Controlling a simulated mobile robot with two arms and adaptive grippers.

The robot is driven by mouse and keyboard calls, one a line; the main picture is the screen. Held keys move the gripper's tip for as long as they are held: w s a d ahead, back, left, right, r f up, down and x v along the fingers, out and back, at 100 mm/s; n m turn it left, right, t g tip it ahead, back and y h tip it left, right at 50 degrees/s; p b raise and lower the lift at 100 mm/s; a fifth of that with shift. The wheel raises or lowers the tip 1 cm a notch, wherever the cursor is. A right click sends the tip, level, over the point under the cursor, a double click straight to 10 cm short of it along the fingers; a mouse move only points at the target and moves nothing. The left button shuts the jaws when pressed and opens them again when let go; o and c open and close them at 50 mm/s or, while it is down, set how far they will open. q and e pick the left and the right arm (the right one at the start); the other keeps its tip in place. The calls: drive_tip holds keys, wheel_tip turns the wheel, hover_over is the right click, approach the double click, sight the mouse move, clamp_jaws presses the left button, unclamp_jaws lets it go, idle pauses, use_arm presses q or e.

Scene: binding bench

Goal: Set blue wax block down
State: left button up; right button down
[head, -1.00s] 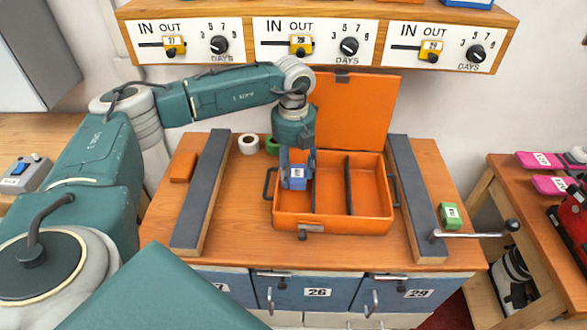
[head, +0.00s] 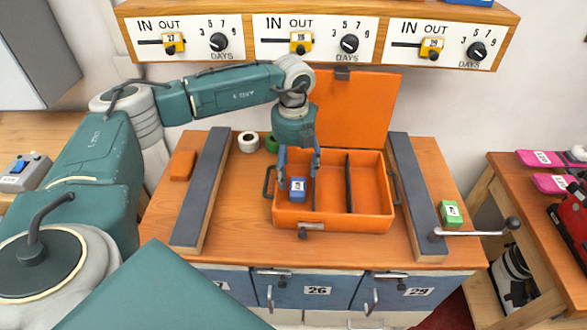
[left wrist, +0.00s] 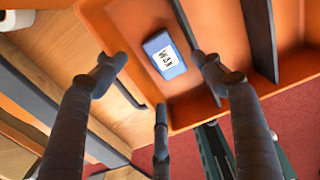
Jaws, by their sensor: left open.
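The blue wax block (head: 297,188), with a white label, sits in the left compartment of the open orange case (head: 335,222). It also shows in the left wrist view (left wrist: 164,55), resting on the orange floor between the case wall and a dark divider. My left gripper (head: 300,165) is open above the case. In the left wrist view its dark fingers (left wrist: 160,85) are spread around the block and apart from it. My right gripper is not in view.
Dark divider bars (head: 348,185) split the case. Grey rails (head: 200,190) flank it. An orange block (head: 183,166), a white roll (head: 248,142) and a green roll (head: 272,145) lie on the left; a green block (head: 451,215) lies right. The case lid (head: 358,110) stands open behind.

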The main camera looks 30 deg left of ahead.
sight(294, 186)
use_arm(q)
wheel_tip(294, 186, up, 12)
drive_tip(key=b, duration=0.3)
drive_tip(key=shift+r, duration=0.2)
idle(0.6)
